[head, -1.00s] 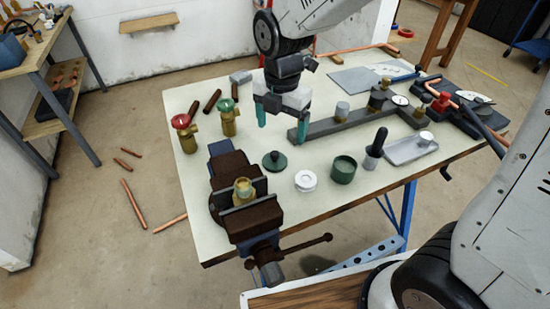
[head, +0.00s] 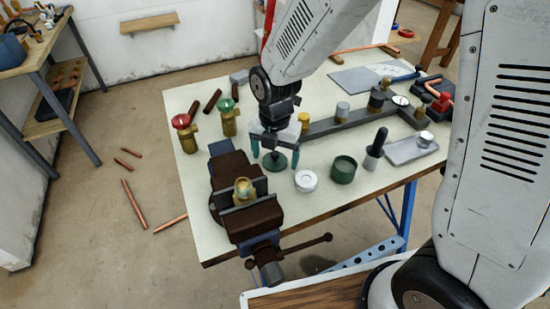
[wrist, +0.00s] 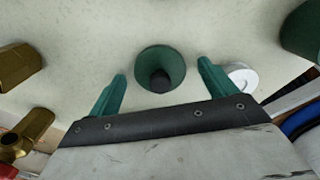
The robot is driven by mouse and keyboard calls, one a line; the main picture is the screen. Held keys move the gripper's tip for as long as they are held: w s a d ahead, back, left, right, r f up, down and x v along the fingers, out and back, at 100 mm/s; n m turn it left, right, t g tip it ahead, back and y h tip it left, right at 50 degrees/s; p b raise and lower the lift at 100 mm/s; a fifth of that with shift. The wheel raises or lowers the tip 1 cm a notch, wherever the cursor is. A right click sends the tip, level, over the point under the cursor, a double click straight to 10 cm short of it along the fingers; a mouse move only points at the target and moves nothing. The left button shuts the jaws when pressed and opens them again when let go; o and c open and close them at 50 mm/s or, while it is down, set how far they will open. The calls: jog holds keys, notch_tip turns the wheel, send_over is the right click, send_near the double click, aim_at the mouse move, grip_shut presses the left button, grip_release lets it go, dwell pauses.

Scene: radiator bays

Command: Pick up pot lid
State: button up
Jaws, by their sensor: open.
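The pot lid (head: 275,163) is a small dark green disc with a black knob, lying on the pale bench top. It also shows in the wrist view (wrist: 162,67), between and just beyond my fingertips. My gripper (head: 275,160) is open, pointing down over the lid, with its green fingers at either side. In the wrist view my gripper (wrist: 162,80) holds nothing. The height left between fingertips and bench is hard to tell. A dark green pot (head: 343,170), open at the top, stands to the right.
A white round piece (head: 306,181) lies right of the lid. A vise (head: 240,195) with a brass fitting stands close on the left. Two brass valves (head: 228,118) (head: 184,131) are behind left. A grey manifold bar (head: 335,124) lies behind right.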

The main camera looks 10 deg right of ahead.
jog(key=shift+c, duration=0.3)
jog(key=c, duration=1)
jog(key=shift+r, duration=0.15)
